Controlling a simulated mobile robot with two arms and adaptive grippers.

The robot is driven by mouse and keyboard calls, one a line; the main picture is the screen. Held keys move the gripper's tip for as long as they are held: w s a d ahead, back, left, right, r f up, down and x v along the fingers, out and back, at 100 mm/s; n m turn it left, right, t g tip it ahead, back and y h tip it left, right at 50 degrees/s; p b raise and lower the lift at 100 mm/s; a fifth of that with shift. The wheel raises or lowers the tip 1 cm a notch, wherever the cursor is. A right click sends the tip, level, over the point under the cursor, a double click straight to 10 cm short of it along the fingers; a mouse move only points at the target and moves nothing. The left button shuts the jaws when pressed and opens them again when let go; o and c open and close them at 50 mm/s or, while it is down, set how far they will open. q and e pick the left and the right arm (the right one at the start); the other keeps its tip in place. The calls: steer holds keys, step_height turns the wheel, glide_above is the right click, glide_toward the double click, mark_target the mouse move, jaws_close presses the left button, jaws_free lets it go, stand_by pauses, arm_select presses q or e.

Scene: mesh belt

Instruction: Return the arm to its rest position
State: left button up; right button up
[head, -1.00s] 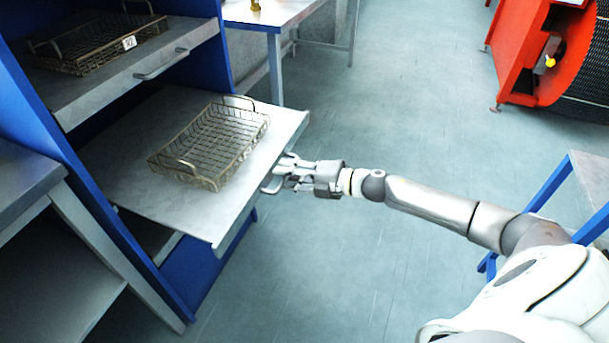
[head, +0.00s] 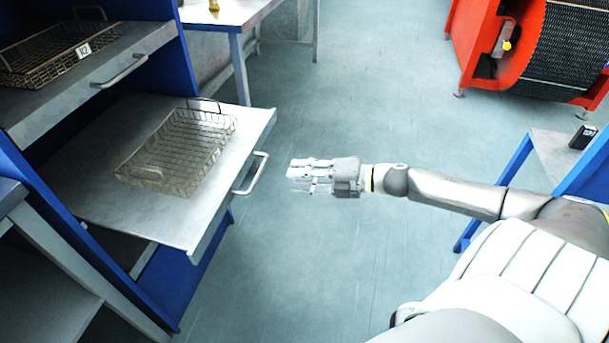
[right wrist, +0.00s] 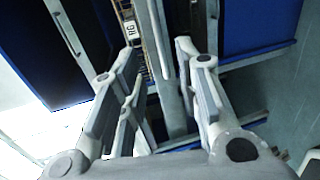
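My right arm (head: 455,192) reaches in from the right in the head view. Its gripper (head: 292,176) hangs over the floor, a short gap to the right of the handle (head: 252,174) of the pulled-out lower shelf (head: 85,200). In the right wrist view the fingers (right wrist: 157,52) stand apart with nothing held between them. My left gripper is in neither view.
A wire basket (head: 180,152) sits on the pulled-out shelf. Another basket (head: 45,62) with a label sits on the shelf above. A red machine (head: 478,45) stands at the back right, and a blue-legged table (head: 553,150) at the right. The floor (head: 340,110) between is clear.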

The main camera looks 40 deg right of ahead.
steer(key=shift+s+d+r, duration=0.1)
steer(key=shift+s+d, duration=0.05)
steer(key=shift+s, duration=0.1)
stand_by(0.5)
